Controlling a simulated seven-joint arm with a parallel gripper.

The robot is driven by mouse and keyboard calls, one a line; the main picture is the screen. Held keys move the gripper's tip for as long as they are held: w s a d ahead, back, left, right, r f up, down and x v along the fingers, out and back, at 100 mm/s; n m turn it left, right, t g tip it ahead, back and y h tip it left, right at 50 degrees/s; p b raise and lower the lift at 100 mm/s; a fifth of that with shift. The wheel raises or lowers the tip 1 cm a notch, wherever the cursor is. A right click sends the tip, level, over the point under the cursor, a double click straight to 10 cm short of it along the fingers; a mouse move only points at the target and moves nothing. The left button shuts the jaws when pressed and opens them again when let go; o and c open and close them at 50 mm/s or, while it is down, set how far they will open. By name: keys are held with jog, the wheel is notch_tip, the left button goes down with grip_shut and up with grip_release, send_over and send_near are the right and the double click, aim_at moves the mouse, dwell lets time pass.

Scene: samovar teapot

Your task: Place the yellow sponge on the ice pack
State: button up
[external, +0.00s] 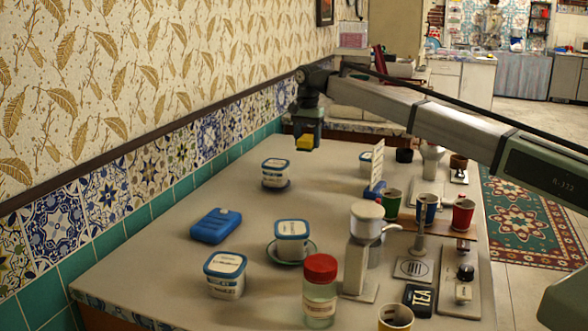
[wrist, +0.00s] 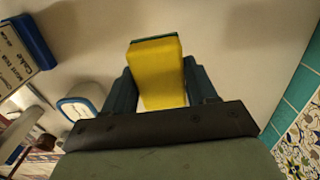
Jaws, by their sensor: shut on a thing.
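My gripper (external: 304,146) is at the far side of the table in the external view, held above the surface and shut on the yellow sponge (external: 305,142). In the wrist view the sponge (wrist: 158,72) sits between the two fingers and shows a thin green layer along its top edge. The ice pack (external: 216,225) appears to be the blue flat block lying on the table at the left, nearer the camera than my gripper. Nothing lies on it. The gripper is up and to the right of it in the picture, well apart.
White tubs with blue lids stand around the ice pack: one behind (external: 275,172), one to the right on a saucer (external: 292,240), one in front (external: 225,274). A red-lidded jar (external: 320,290), a grinder-like device (external: 362,250) and cups fill the right side. The tiled wall borders the left.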

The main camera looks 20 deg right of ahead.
jog(key=s+a+n, duration=0.1)
jog(key=s+a, duration=0.2)
jog(key=a, duration=0.4)
jog(key=s+a+r+n, duration=0.1)
jog(key=s+a, duration=0.2)
jog(key=a, duration=0.3)
jog(key=s+a+n, duration=0.1)
jog(key=s+a, duration=0.3)
jog(key=a, duration=0.3)
notch_tip(320, 180, up, 2)
jog(key=n, duration=0.1)
send_over(215, 220)
jog(key=shift+w+d+f+m, duration=0.1)
jog(key=shift+f+m, duration=0.85)
jog(key=shift+f, duration=1.45)
jog(key=shift+f+m, duration=0.95)
jog(key=shift+f, duration=1.4)
jog(key=shift+f, duration=0.2)
jog(key=o, duration=1)
jog(key=shift+r, duration=0.15)
notch_tip(215, 220, up, 12)
jog(key=shift+r, duration=0.1)
